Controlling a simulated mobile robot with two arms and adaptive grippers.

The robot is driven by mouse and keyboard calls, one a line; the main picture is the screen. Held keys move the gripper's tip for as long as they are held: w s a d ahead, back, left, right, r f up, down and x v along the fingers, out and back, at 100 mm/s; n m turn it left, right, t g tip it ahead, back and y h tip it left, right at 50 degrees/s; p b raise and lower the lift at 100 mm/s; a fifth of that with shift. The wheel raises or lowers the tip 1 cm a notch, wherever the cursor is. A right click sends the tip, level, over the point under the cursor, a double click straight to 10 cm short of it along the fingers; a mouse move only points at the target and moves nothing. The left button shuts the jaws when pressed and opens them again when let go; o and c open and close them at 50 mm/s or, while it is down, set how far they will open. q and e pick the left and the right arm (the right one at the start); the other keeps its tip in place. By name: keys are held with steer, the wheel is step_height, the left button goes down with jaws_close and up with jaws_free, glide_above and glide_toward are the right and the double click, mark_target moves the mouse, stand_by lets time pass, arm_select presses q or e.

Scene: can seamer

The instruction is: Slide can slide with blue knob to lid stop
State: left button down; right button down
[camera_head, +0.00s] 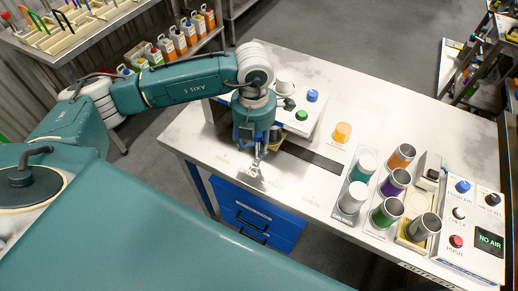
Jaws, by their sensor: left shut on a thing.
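My left gripper (257,168) points down over the front left part of the white worktable (300,205). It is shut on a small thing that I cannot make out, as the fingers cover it. A dark flat track (318,159) runs along the table behind the gripper, partly hidden by my wrist. No blue knob of a can slide shows clearly. A white machine panel (318,108) behind the wrist carries a blue button (312,95) and a green button (301,115). My right gripper is not in view.
A control panel (470,240) with a "NO AIR" display is at the far right. Blue drawers (255,215) sit under the table.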

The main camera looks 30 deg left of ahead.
arm_select(q)
steer(key=c, duration=1.8)
jaws_free()
steer(key=shift+w+r, duration=0.1)
steer(key=shift+w, duration=0.25)
steer(key=shift+d, duration=0.1)
step_height(320, 180, up, 8)
steer(key=shift+f, duration=0.1)
